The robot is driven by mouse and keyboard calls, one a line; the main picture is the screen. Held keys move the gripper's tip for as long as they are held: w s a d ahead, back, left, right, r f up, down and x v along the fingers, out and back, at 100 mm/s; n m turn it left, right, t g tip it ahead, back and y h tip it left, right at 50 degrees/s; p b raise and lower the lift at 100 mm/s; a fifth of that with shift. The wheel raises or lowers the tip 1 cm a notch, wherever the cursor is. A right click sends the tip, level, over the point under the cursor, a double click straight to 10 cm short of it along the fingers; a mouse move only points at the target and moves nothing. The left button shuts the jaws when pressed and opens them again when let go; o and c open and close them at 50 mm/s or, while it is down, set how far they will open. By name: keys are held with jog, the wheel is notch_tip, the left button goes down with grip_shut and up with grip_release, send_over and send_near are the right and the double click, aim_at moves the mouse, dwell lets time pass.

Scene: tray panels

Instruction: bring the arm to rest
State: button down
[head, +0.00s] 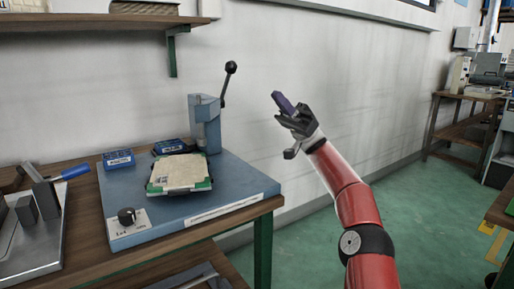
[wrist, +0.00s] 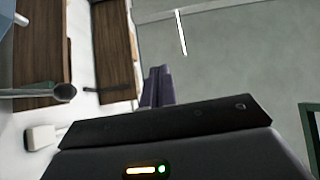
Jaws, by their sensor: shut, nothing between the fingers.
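My red and black arm reaches up from the bottom right in the head view. My gripper (head: 280,101) is raised in the air to the right of the workbench, in front of the pale wall and apart from everything. Its purple fingers are together with nothing between them.
A blue press board (head: 235,185) with a lever post (head: 206,125) lies on the wooden bench (head: 90,262). A tray with a beige panel (head: 180,172) and blue boxes (head: 119,160) sit on it. A shelf (head: 100,22) hangs above. Green floor (head: 440,225) is open at right.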

jog(key=s+a+f+m+t+h, duration=0.2)
jog(key=s+a+m+t, duration=0.35)
jog(key=a, duration=0.35)
jog(key=s+a+f+m+t+h, duration=0.35)
jog(key=a+m+t, duration=0.3)
jog(key=a, duration=0.35)
jog(key=s+f+m+t+h, duration=0.1)
jog(key=s+f+m, duration=0.1)
jog(key=s+f+m+t+h, duration=0.1)
jog(key=s+f+m, duration=0.1)
jog(key=s+f, duration=0.1)
jog(key=shift+a+h, duration=0.15)
jog(key=shift+h, duration=0.2)
jog(key=s+d+f+m+t+h, duration=0.2)
jog(key=s+d+f+m+h, duration=0.1)
jog(key=s+d+f, duration=0.4)
jog(key=s+d+f+m+t+h, duration=0.3)
jog(key=s+d+f+h, duration=0.3)
jog(key=d, duration=0.6)
jog(key=s+d+f+m+t+h+b, duration=0.1)
jog(key=s+d+f+m+t+h, duration=0.2)
jog(key=s+d+f, duration=0.5)
jog(key=shift+s+d+f+m+h, duration=0.35)
jog(key=shift+s+d+m+h, duration=0.15)
jog(key=shift+d+h, duration=0.4)
jog(key=shift+w, duration=0.1)
